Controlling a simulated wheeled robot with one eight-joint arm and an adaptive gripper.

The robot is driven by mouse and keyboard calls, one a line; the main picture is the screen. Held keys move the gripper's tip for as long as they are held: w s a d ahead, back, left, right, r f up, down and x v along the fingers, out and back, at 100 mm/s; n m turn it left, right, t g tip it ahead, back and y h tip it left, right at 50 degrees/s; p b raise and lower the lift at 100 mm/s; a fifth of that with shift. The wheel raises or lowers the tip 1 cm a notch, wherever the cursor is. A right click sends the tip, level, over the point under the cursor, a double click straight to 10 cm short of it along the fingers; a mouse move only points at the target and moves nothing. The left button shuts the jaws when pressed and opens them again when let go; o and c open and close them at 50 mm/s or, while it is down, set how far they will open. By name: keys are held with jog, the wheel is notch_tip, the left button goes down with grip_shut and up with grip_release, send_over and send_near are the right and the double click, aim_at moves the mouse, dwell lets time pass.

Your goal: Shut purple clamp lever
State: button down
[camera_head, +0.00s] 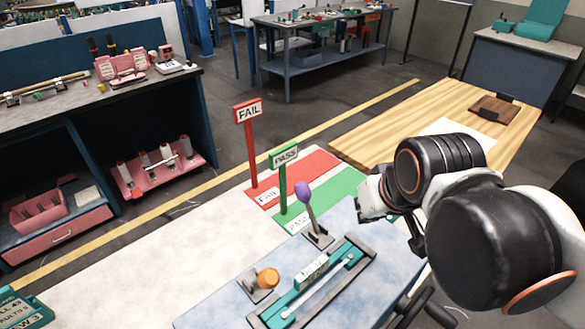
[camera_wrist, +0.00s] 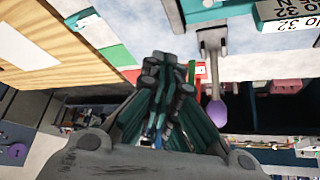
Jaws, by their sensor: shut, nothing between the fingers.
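The purple clamp lever (camera_head: 303,193) stands up from its small grey base (camera_head: 318,238) on the pale blue table, its purple knob on top, leaning slightly left. In the wrist view the purple knob (camera_wrist: 217,112) and its metal shaft lie just right of my gripper (camera_wrist: 170,75). My gripper's dark fingers are closed together with nothing between them, apart from the lever. In the head view my gripper (camera_head: 372,203) is to the right of the lever, its fingertips hard to make out. A teal fixture (camera_head: 312,268) with a white label lies in front of the lever.
A second clamp with an orange knob (camera_head: 268,277) stands left of the teal fixture. The red FAIL sign (camera_head: 247,112) and green PASS sign (camera_head: 284,157) rise behind the lever, beside red and green mats. A wooden table (camera_head: 400,115) is behind my arm.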

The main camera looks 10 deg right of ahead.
aim_at(308, 208)
jog(key=w+a+r+n+g+p, duration=0.1)
jog(key=w+a+r+g+p, duration=0.15)
jog(key=w+r+p, duration=0.45)
jog(key=w+a+r+n+g+p, duration=0.1)
jog(key=w+a+r+g+p, duration=0.15)
jog(key=w+a+p, duration=0.4)
jog(key=w+a+f+n+g+h+p, duration=0.2)
jog(key=a, duration=0.4)
jog(key=shift+a+g, duration=0.3)
jog(key=shift+a, duration=0.05)
jog(key=shift+w, duration=0.1)
jog(key=s+d+f, duration=0.3)
jog(key=s+f, duration=0.1)
jog(key=f, duration=0.4)
jog(key=shift+s, duration=0.2)
